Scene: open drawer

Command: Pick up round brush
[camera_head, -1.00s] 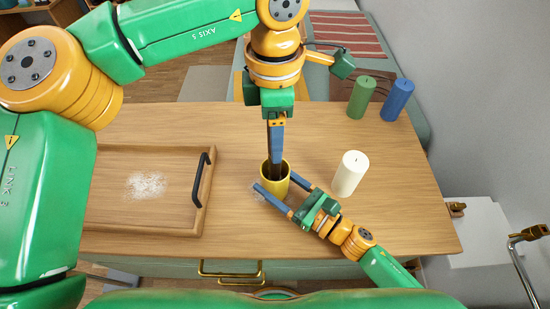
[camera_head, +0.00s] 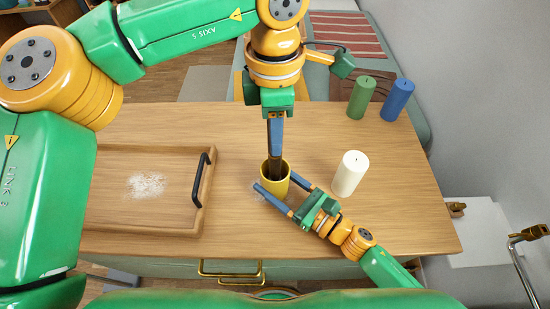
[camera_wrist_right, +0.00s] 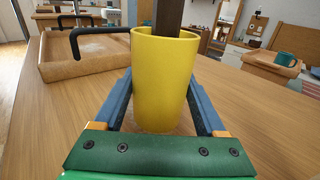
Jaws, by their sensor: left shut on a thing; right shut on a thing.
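A yellow cup (camera_head: 282,187) stands on the wooden table with a dark brown shaft (camera_head: 275,163) sticking up out of it. The shaft also shows above the cup rim in the right wrist view (camera_wrist_right: 168,14). It looks like the brush handle; the rest is hidden inside the cup. My left gripper (camera_head: 276,148) points straight down over the cup, shut on this shaft. My right gripper (camera_head: 281,184) reaches in low from the right, its blue fingers on both sides of the cup, shut on it. The cup fills the middle of the right wrist view (camera_wrist_right: 165,80).
A wooden tray (camera_head: 110,213) with a black handle (camera_head: 200,180) and white powder (camera_head: 146,186) lies at the left. A white candle (camera_head: 349,174) stands right of the cup. Green (camera_head: 360,97) and blue (camera_head: 397,100) candles stand farther back. A drawer with a brass handle (camera_head: 230,274) is below the front edge.

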